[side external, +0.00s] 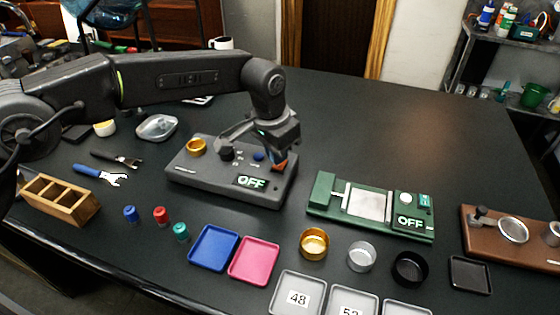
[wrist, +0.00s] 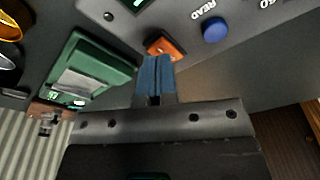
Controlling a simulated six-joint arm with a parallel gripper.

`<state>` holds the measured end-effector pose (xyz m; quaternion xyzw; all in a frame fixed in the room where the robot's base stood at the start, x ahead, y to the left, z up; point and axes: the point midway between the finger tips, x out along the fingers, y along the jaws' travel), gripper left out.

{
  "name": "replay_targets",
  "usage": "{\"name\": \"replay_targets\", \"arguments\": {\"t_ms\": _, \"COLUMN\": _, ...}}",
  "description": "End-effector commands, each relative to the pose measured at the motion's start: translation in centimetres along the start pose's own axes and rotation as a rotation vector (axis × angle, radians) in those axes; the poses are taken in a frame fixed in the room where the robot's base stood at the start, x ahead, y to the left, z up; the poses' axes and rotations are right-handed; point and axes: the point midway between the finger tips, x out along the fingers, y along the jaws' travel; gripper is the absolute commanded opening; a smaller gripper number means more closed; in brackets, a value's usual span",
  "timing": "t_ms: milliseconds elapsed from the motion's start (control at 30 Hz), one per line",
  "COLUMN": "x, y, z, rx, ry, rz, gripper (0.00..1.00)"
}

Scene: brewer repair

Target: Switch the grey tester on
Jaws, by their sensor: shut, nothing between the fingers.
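The grey tester (side external: 215,178) stands on the dark table in the middle of the side view, and its display (side external: 251,182) reads OFF. An orange switch (wrist: 174,42) sits on its panel beside a blue button (wrist: 215,29) marked READ. My gripper (wrist: 156,60) is shut and empty, its blue-grey fingertips just beside the orange switch. In the side view my gripper (side external: 279,160) points down over the tester's right end and partly hides the switch. I cannot tell whether the fingertips touch it.
A green device (side external: 330,212), also showing OFF, stands right of the tester. Blue (side external: 205,262) and pink (side external: 243,275) trays and several round cups lie in front. A wooden box (side external: 75,217) and tools are at left. The table behind and right is clear.

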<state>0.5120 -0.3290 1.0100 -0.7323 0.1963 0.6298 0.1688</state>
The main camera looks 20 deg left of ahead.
Motion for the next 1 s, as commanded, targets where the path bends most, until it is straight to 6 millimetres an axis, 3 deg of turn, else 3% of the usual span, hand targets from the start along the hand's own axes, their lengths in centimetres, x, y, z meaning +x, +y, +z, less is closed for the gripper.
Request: {"name": "replay_targets", "arguments": {"t_ms": 1000, "x": 1.5, "y": 0.0, "z": 0.2, "rx": 0.000, "ry": 0.000, "rz": 0.000, "gripper": 0.00}}
